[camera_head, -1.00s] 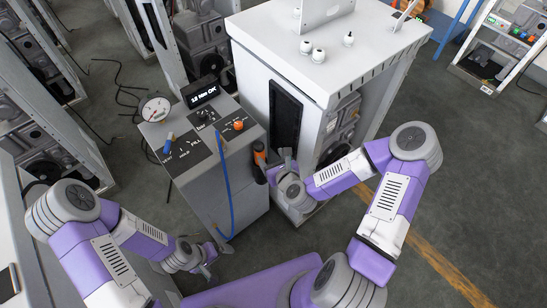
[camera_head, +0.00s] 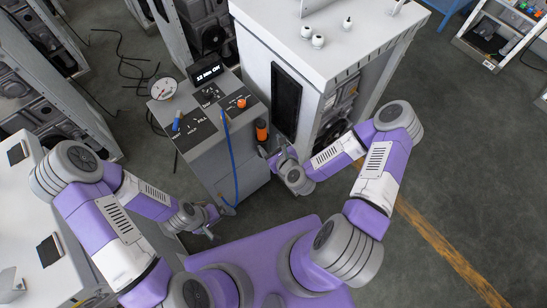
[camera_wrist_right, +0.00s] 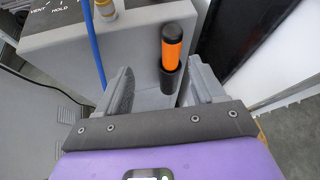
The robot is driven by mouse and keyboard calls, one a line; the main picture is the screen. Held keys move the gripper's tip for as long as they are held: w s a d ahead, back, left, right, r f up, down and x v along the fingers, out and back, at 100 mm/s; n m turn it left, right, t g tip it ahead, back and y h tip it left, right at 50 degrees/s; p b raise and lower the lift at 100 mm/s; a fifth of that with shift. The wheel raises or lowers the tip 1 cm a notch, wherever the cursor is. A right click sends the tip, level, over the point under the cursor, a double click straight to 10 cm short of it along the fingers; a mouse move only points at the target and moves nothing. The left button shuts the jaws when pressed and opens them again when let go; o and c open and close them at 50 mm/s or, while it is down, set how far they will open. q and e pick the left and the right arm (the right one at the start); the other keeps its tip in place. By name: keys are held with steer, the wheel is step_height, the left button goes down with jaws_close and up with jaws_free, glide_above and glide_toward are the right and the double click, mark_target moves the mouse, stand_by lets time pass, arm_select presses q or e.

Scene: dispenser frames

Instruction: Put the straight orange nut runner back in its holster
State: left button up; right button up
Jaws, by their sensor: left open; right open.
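The orange nut runner (camera_head: 262,130) stands upright at the right side of the grey console. In the right wrist view its orange body (camera_wrist_right: 172,45) has a black top, and its lower end is inside a black sleeve (camera_wrist_right: 170,80), which looks like the holster. I cannot see how deep it sits. My right gripper (camera_head: 281,153) is open and close by. In the wrist view the fingers of my right gripper (camera_wrist_right: 160,88) are on either side of the sleeve, with no visible contact. My left gripper (camera_head: 212,225) is open and empty, low in front of the console.
The grey console (camera_head: 240,180) carries a gauge (camera_head: 162,88), a display (camera_head: 206,70), an orange knob (camera_head: 241,103) and a blue-handled item (camera_head: 177,121). A blue hose (camera_head: 231,160) hangs down its front. A white cabinet (camera_head: 350,50) stands close on the right. Floor at far right is open.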

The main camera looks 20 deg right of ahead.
steer(key=s+a+f+n+g+y, duration=0.1)
steer(key=s+f+n+g, duration=0.3)
steer(key=n, duration=1.1)
steer(key=s+a+f+n+g+y, duration=0.1)
steer(key=s+a+f+n+g, duration=0.3)
steer(key=s+n+g, duration=0.4)
steer(key=s+n, duration=0.4)
steer(key=n, duration=0.3)
steer(key=shift+s+a, duration=0.25)
steer(key=shift+s, duration=0.15)
steer(key=shift+f, duration=0.1)
step_height(320, 180, down, 8)
steer(key=b, duration=0.8)
